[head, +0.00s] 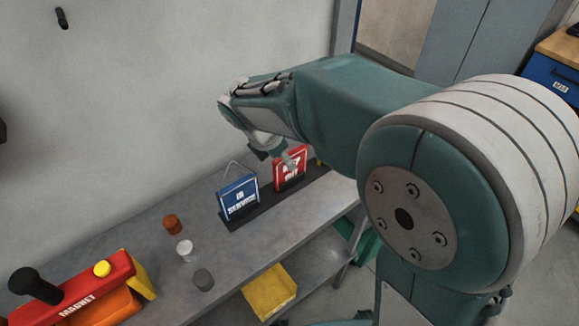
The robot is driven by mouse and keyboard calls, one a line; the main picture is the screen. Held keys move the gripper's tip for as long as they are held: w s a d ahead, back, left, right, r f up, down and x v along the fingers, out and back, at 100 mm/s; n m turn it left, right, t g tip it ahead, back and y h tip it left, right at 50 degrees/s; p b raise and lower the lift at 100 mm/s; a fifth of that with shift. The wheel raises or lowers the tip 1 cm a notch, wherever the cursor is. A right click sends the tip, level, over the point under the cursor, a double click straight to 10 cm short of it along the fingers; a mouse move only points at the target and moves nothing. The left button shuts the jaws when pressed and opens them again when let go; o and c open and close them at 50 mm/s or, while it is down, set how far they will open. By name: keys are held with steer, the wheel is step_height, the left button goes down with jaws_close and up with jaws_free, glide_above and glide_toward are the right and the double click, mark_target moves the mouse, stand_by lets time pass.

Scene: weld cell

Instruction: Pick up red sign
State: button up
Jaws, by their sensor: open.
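The red sign (290,175) with white lettering stands upright in a dark base on the grey bench, to the right of the blue sign (239,198). My gripper (273,158) is at the top of the red sign and overlaps its upper edge in the picture. My gripper is open. I cannot tell whether it touches the sign.
The blue sign, with a wire loop, shares the dark base (262,211). A brown, a white and a grey cylinder stand on the bench (140,255). A red magnet tool (85,289) lies at the left. A yellow bin (270,292) sits below. A wall closes off the back.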

jaws_close()
steer(key=shift+r, duration=0.1)
